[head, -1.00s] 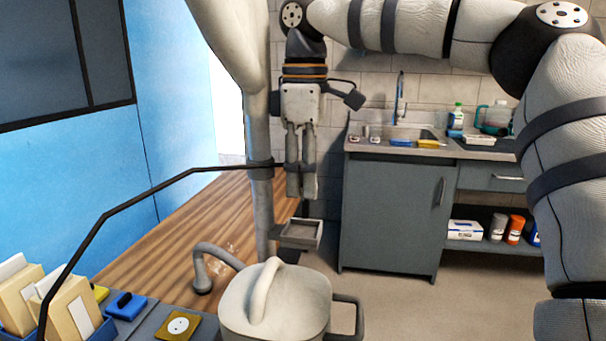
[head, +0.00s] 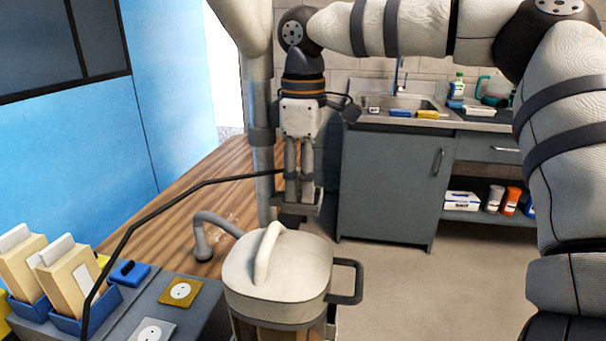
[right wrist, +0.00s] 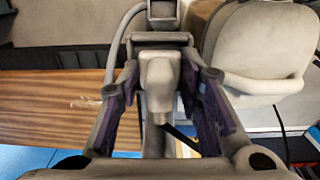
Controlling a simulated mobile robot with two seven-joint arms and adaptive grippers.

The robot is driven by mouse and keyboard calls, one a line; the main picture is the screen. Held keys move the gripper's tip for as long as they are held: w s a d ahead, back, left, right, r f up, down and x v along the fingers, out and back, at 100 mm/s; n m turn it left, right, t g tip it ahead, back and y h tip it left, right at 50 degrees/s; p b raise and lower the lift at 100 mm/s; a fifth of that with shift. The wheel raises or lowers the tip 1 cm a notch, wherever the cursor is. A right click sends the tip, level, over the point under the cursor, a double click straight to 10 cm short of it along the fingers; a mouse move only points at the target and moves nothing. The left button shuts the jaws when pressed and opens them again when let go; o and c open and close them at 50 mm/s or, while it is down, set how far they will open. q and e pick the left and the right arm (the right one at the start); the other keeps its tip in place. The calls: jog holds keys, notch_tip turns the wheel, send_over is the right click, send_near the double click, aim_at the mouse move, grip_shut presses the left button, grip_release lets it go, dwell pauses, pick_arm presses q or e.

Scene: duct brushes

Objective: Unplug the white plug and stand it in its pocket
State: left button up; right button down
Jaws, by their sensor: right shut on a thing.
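My right gripper (head: 300,192) points straight down in the head view, beside the lidded canister. It is shut on the white plug (right wrist: 160,72), which shows pale between the fingers in the right wrist view. In the head view the fingers hide the plug, and its black cord (head: 195,187) runs off to the lower left. The fingertips are at a small grey open-topped pocket (head: 312,210) behind the canister. The pocket's grey frame (right wrist: 160,38) shows just past the plug in the right wrist view. I cannot tell whether the plug is inside it. My left gripper is out of view.
The white-lidded canister (head: 275,275) with a hose stands close in front of the gripper. A yellow socket plate (head: 180,292) and a grey one (head: 152,331) are bare at lower left, near blue bins of cards (head: 75,315). A sink cabinet (head: 390,190) stands behind.

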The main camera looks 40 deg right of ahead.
jog(key=shift+f, duration=0.15)
jog(key=c, duration=1.1)
grip_release()
jog(key=shift+o, duration=0.2)
notch_tip(320, 180, up, 13)
